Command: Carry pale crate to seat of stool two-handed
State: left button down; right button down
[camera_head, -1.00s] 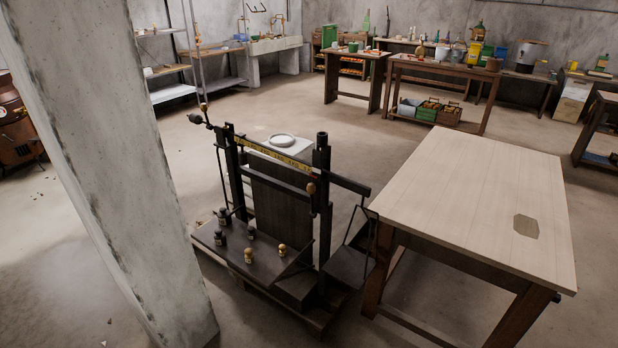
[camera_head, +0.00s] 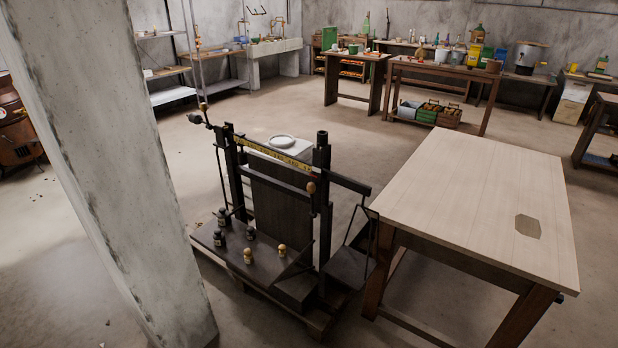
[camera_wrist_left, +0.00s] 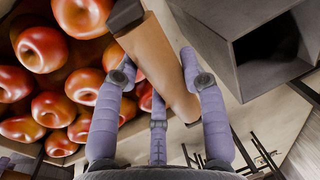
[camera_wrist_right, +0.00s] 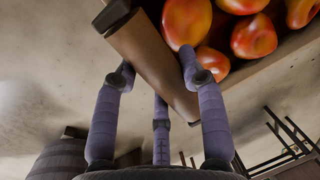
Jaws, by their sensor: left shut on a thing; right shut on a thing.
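The crate's tan wooden wall (camera_wrist_left: 155,62) runs slantwise through the left wrist view, with several red, shiny round fruits behind it on the left. My left gripper (camera_wrist_left: 160,80) is shut on this wall, one finger on each side. In the right wrist view the crate wall (camera_wrist_right: 150,55) shows again, with orange-red fruits at the upper right. My right gripper (camera_wrist_right: 160,78) is shut on it there. Most of the crate is out of frame. The head view shows neither gripper nor the held crate. I cannot pick out the stool for certain in any view.
A concrete pillar (camera_head: 110,150) stands at left in the head view. A dark beam scale (camera_head: 285,220) with small weights stands in the middle, beside a pale-topped table (camera_head: 480,200). A grey hollow box (camera_wrist_left: 265,45) is close to my left gripper in view. Open floor lies behind the scale.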

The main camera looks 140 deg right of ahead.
pick_arm(q)
jog(key=shift+w, duration=0.1)
pick_arm(e)
jog(key=shift+w+r, duration=0.1)
pick_arm(q)
jog(key=c, duration=0.6)
grip_release()
jog(key=shift+c, duration=0.2)
jog(key=shift+s+f, duration=0.2)
jog(key=shift+s, duration=0.1)
pick_arm(e)
jog(key=c, duration=1.1)
grip_release()
jog(key=shift+s+f, duration=0.2)
jog(key=o, duration=0.5)
jog(key=shift+c, duration=0.2)
pick_arm(q)
jog(key=shift+w, duration=0.1)
jog(key=shift+r, duration=0.1)
jog(key=o, duration=0.6)
jog(key=shift+o, duration=0.2)
jog(key=shift+r, duration=0.1)
pick_arm(e)
jog(key=shift+r, duration=0.1)
